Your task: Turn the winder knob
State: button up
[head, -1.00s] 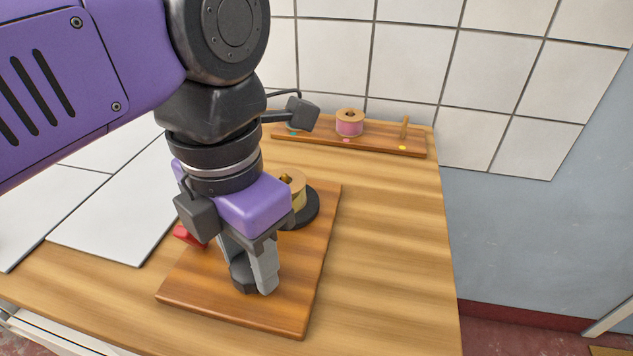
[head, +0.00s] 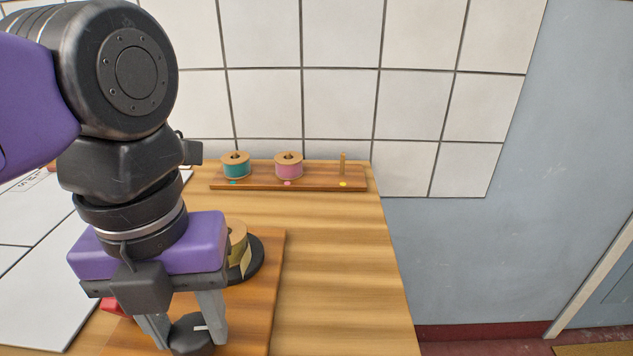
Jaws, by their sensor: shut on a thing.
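The winder knob (head: 192,338) is a dark, round knob with a white mark on top, on the wooden winder board (head: 262,300). My gripper (head: 184,325) points down with its grey fingers on either side of the knob and is shut on it. A spool with yellow thread (head: 237,250) sits on a black disc (head: 250,262) behind my gripper, partly hidden by it. A red part (head: 116,308) shows at the left of the board, mostly hidden by my gripper.
At the wall, a wooden rack (head: 318,183) holds a teal spool (head: 236,168), a pink spool (head: 288,167) and a bare peg (head: 343,164) by a yellow dot. White panels (head: 40,275) lie at left. The table right of the board is clear.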

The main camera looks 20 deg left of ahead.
aim_at(190, 330)
dwell(0.4)
jog(key=o, duration=1.4)
jog(key=shift+c, duration=0.2)
jog(key=shift+r, duration=0.1)
notch_tip(190, 330, up, 8)
jog(key=p, duration=0.5)
jog(key=shift+f, duration=0.2)
